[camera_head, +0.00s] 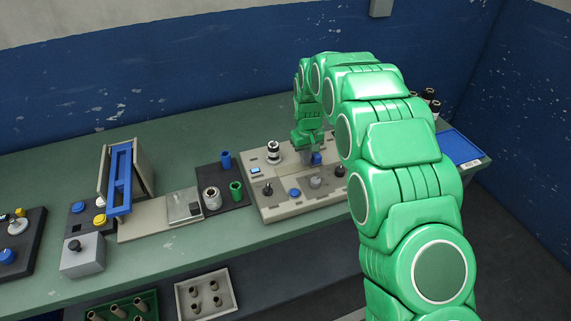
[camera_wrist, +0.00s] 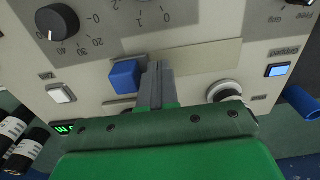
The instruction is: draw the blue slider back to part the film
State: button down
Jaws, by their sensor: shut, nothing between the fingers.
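The blue slider (camera_head: 317,158) is a small blue block on the beige control panel (camera_head: 262,202), and it shows closer in the wrist view (camera_wrist: 125,76). My gripper (camera_wrist: 157,68) is shut and empty. In the wrist view its grey fingers point onto the panel just right of the blue block; I cannot tell whether they touch it. In the head view my gripper (camera_head: 309,152) reaches down close beside the block, partly hiding the panel behind it. A pale strip (camera_wrist: 205,52) runs along the panel to the right of the fingers. I cannot make out the film.
A black knob (camera_wrist: 57,22), a white button (camera_wrist: 61,93), a lit blue button (camera_wrist: 278,70) and a round white-rimmed knob (camera_wrist: 223,92) surround the fingers. A blue tray (camera_head: 460,147) lies at the right end of the green bench. The bench behind the panel is clear.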

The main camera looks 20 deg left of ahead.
notch_tip(320, 180, up, 8)
dwell(1.2)
dwell(0.3)
jog(key=s+d+r+m, duration=0.2)
jog(key=s+d+r, duration=0.3)
jog(key=d, duration=0.4)
jog(key=s+d+r+m+g, duration=0.1)
jog(key=s+d+r, duration=0.4)
jog(key=d, duration=0.4)
jog(key=s+d+r+m, duration=0.2)
jog(key=s+d+r, duration=0.3)
jog(key=d, duration=0.4)
jog(key=s+d+m, duration=0.1)
jog(key=s+d, duration=0.3)
jog(key=s, duration=0.5)
jog(key=s+d+f+m, duration=0.1)
jog(key=s+d, duration=0.3)
jog(key=s, duration=0.6)
jog(key=s+d+f+m, duration=0.1)
jog(key=s+d, duration=0.3)
jog(key=s, duration=0.5)
jog(key=shift+s+d+m+g, duration=0.25)
jog(key=shift+d+m+g, duration=0.15)
jog(key=shift+m, duration=0.1)
